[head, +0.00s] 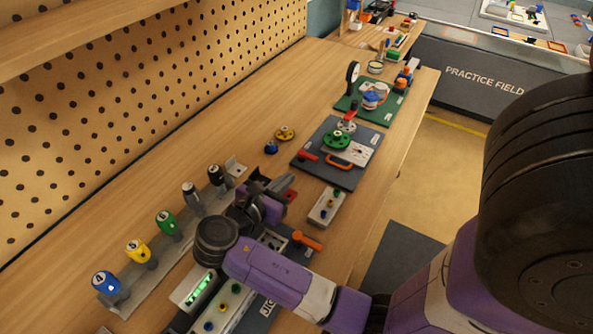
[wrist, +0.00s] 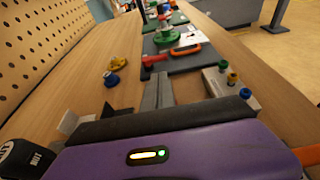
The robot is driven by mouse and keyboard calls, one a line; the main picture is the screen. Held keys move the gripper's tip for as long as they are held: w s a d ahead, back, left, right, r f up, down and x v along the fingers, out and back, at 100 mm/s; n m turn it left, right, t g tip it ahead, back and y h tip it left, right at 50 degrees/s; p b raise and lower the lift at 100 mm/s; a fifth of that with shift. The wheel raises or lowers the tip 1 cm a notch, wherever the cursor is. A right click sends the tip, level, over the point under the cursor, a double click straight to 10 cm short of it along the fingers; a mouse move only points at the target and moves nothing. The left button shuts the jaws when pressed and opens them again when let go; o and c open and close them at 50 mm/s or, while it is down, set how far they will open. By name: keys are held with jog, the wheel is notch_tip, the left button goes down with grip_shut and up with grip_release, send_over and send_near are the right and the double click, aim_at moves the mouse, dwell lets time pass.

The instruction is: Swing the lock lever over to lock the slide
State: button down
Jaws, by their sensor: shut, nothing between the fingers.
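My gripper (head: 277,185) reaches over the jig (head: 262,309) from the right, its fingers shut and empty. In the wrist view the two grey fingers (wrist: 158,91) lie side by side, pointing away over the bench. An orange lever (head: 308,241), which looks like the lock lever, sticks out on the right side of the jig, apart from the fingers. Its orange end shows at the right edge of the wrist view (wrist: 307,155). A red part (head: 290,195) shows just right of the fingertips. My wrist hides much of the jig and the slide, so I cannot tell the slide's position.
A rack (head: 174,255) of coloured, numbered knobs stands left of the jig. A grey block (head: 325,213) with coloured buttons lies to the right. A dark board (head: 325,171) with a green wheel and orange handle lies beyond. Yellow (head: 285,133) and blue (head: 271,147) pieces sit nearby.

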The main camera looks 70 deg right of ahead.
aim_at(310, 159)
jog(key=x, duration=0.9)
jog(key=shift+s+d, duration=0.1)
jog(key=shift+d, duration=0.1)
jog(key=shift+p, duration=0.45)
jog(key=shift+s, duration=0.1)
